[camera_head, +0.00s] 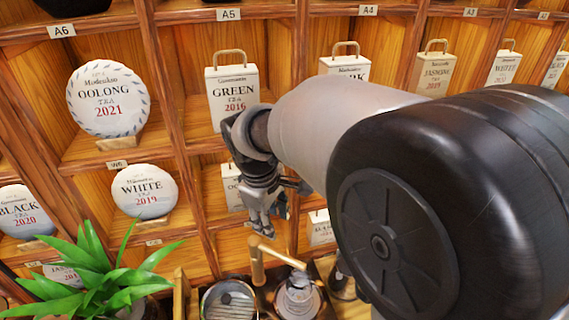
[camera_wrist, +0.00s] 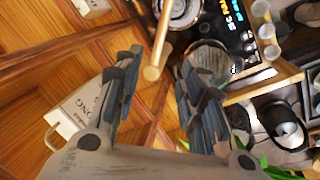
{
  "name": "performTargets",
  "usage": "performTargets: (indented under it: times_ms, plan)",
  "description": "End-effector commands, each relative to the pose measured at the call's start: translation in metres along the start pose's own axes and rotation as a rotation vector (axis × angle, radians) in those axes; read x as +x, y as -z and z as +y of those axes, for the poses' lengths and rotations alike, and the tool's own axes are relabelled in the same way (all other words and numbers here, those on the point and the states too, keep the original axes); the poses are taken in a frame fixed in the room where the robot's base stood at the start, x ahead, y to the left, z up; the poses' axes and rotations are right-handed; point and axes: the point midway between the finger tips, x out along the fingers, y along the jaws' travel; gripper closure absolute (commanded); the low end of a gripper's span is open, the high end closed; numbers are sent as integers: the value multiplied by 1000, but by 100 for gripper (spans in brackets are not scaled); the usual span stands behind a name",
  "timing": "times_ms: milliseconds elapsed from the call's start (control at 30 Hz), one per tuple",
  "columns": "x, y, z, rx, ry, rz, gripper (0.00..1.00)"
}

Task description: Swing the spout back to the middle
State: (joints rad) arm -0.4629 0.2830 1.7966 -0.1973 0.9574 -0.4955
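The spout (camera_head: 280,255) is a tan, brass-like bar near the bottom middle of the head view, with a short end (camera_head: 257,270) turned down. In the wrist view the spout (camera_wrist: 160,42) comes down from the top edge, and its end lies between my fingertips in the picture. My gripper (camera_head: 264,226) hangs just above the spout in the head view. In the wrist view my gripper (camera_wrist: 160,62) has its two fingers well apart, with nothing held. I cannot tell whether a finger touches the spout.
A round drain grate (camera_head: 228,300) and a metal vessel (camera_head: 298,299) stand below the spout. A leafy plant (camera_head: 90,270) is at lower left. Wooden shelves with tea cakes and boxes, such as the green tea box (camera_head: 232,98), rise behind. White cups (camera_wrist: 266,31) show in the wrist view.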

Motion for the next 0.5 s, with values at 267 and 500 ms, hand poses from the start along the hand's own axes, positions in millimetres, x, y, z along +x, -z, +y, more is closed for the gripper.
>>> performTargets:
  times_ms: [267, 500]
  plan:
    - [39, 0, -1, -5, 3, -5, 63]
    - [92, 0, -1, -4, 3, -5, 63]
